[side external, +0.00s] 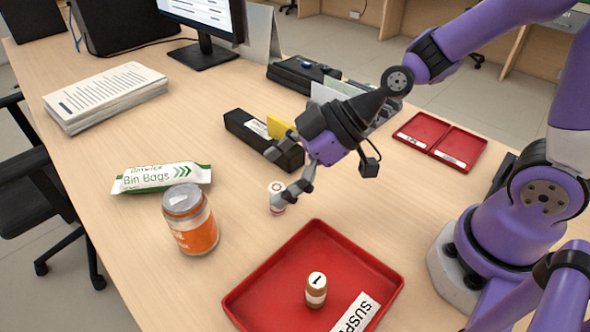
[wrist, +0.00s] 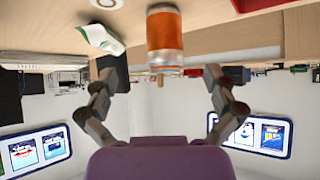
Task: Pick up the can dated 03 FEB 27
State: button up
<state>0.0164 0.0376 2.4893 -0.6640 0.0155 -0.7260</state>
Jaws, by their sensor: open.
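A small can (side external: 276,188) with a pale top bearing a dark ring stands on the counter, partly hidden by a finger of my gripper (side external: 278,176). No date is legible on either can. My gripper is open, its fingers spread with nothing held; in the wrist view the gap between the fingers (wrist: 160,76) is empty. I cannot tell whether the near finger touches the first can.
An orange jar (side external: 191,238) and a bin bags pack (side external: 160,178) stand left of my gripper. A black box (side external: 245,129) lies behind it. A divided red tray (side external: 425,131) is at right, a paper stack (side external: 105,98) at far left. The counter between is clear.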

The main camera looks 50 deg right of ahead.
aim_at(187, 213)
jog(key=w+a+f+y, duration=0.1)
jog(key=w+a, duration=0.1)
jog(key=a, duration=0.1)
jog(key=w+a+f+t+y, duration=0.1)
jog(key=w+a+f, duration=0.1)
jog(key=w+a, duration=0.1)
jog(key=w+a+f+t, duration=0.1)
jog(key=w+a+f, duration=0.1)
jog(key=a, duration=0.3)
jog(key=shift+w+a+f+y, duration=0.1)
jog(key=shift+w+a+y, duration=0.15)
jog(key=shift+w+y, duration=0.15)
jog(key=c, duration=1.3)
